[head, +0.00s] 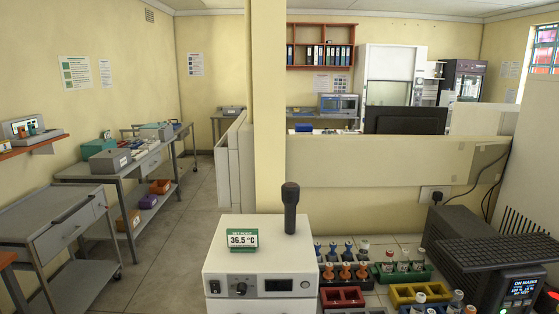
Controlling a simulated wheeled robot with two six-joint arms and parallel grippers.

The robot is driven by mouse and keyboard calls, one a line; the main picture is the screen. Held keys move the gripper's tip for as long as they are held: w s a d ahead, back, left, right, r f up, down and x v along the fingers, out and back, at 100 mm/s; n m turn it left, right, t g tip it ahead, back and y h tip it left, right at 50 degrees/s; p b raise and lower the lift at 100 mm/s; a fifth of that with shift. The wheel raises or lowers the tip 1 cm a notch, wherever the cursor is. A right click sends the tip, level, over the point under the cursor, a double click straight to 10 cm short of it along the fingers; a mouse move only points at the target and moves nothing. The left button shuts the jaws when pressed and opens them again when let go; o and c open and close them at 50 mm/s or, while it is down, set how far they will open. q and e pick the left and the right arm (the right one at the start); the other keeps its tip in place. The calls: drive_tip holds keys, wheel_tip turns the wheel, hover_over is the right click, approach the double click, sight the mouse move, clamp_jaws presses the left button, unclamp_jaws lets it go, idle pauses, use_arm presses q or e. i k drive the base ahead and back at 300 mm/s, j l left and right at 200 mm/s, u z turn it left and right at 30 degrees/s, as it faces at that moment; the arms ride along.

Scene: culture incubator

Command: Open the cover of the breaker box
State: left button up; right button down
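I cannot make out a breaker box or its cover in the head view. Neither of my grippers shows in this view. The nearest electrical fitting is a white wall socket (434,194) with a black plug and cable, on the low cream wall at the right.
A white incubator (261,260) with a green-framed 36.5 °C sign (242,239) and an upright black object (290,208) stands in front. Coloured racks (361,273) and a dark device (490,262) crowd its right. A pillar (268,110) rises behind; open floor (170,250) lies left.

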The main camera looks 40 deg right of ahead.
sight(221, 155)
drive_tip(key=i+j+z, duration=0.2)
drive_tip(key=j+z, duration=0.2)
drive_tip(key=i+j+z, duration=0.15)
drive_tip(key=j+z, duration=0.65)
drive_tip(key=j, duration=0.15)
drive_tip(key=j+z, duration=0.65)
drive_tip(key=j, duration=0.5)
